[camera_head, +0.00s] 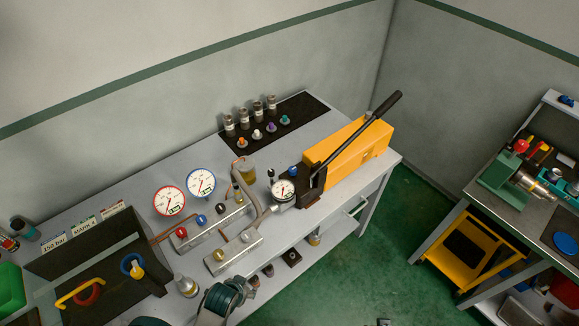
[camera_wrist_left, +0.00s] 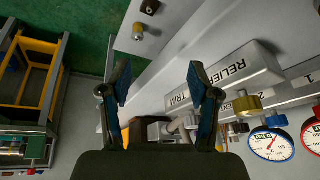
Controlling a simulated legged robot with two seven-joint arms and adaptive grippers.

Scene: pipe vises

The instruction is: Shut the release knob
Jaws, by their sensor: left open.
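Which part is the release knob is not marked. The orange hand pump (camera_head: 345,152) with its black lever stands on the bench's right end. A small blue knob (camera_head: 293,170) sits on its dark front block, beside a round gauge (camera_head: 284,190). My left gripper (camera_wrist_left: 158,85) is open and empty, its two blue-padded fingers spread apart. In the wrist view it is near a grey block labelled RELIEF and TRIM (camera_wrist_left: 225,78). A gold knob (camera_wrist_left: 248,103) is right of the fingers. Part of the pump may be hidden behind the gripper. My right gripper is not in view.
Red-rimmed (camera_head: 169,201) and blue-rimmed (camera_head: 201,183) gauges stand behind the manifold blocks. Copper and grey pipes cross the bench. Bottles and coloured caps sit on a black mat (camera_head: 312,109). A dark bin (camera_head: 105,250) is at left. A yellow cart (camera_head: 467,248) stands right.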

